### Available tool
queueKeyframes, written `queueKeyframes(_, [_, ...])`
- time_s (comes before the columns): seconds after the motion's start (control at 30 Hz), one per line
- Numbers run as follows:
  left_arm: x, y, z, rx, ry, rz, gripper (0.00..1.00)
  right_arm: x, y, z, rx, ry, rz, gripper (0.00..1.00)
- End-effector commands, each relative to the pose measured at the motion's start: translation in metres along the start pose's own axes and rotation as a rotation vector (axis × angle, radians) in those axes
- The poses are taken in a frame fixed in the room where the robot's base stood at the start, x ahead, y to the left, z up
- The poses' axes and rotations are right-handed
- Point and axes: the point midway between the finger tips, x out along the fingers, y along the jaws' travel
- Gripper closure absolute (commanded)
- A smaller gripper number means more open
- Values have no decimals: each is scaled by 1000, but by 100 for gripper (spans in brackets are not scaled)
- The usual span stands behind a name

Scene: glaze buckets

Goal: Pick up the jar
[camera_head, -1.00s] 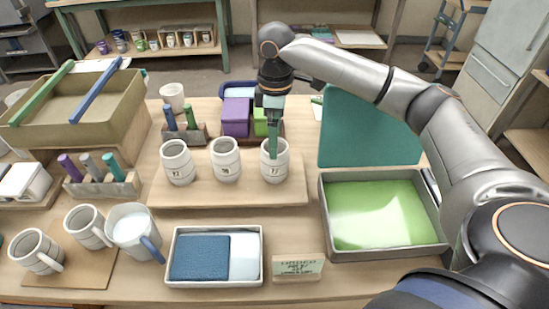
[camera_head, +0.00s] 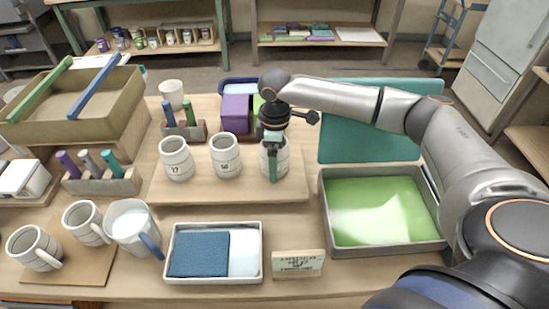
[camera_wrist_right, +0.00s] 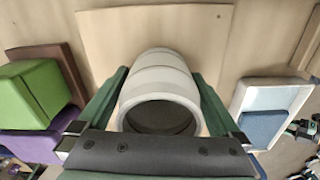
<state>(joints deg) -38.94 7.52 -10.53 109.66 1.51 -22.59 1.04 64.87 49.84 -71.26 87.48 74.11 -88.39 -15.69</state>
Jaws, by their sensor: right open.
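Three white ringed jars stand in a row on a wooden board (camera_head: 230,190): a left jar (camera_head: 177,160), a middle jar (camera_head: 225,157) and a right jar (camera_head: 284,162). My right gripper (camera_head: 273,170) is at the right jar, partly hiding its front and label. In the right wrist view the jar (camera_wrist_right: 160,78) lies between the two green fingers of the gripper (camera_wrist_right: 162,88), its open mouth toward the camera. The fingers are open, one on each side; whether either touches the jar I cannot tell. My left gripper is in neither view.
A grey tray with green glaze (camera_head: 380,210) is right of the board, with a teal panel (camera_head: 370,130) behind it. A purple block (camera_head: 235,113) stands behind the jars. In front are a tray with a blue pad (camera_head: 213,252) and a small sign (camera_head: 298,264). Several mugs (camera_head: 85,222) stand at left.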

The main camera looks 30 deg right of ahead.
Motion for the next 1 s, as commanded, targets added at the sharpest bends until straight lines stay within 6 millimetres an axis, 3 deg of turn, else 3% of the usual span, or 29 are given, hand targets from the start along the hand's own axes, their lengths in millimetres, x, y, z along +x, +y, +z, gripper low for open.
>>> queueKeyframes(0.07, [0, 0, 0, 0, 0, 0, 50, 0, 0, 0, 0, 0, 0, 6])
queueKeyframes(0.8, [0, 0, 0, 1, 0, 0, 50, -1, 0, 0, 0, 1, 0, 89])
queueKeyframes(1.0, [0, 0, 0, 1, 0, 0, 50, -2, 0, -1, 0, 3, 1, 90])
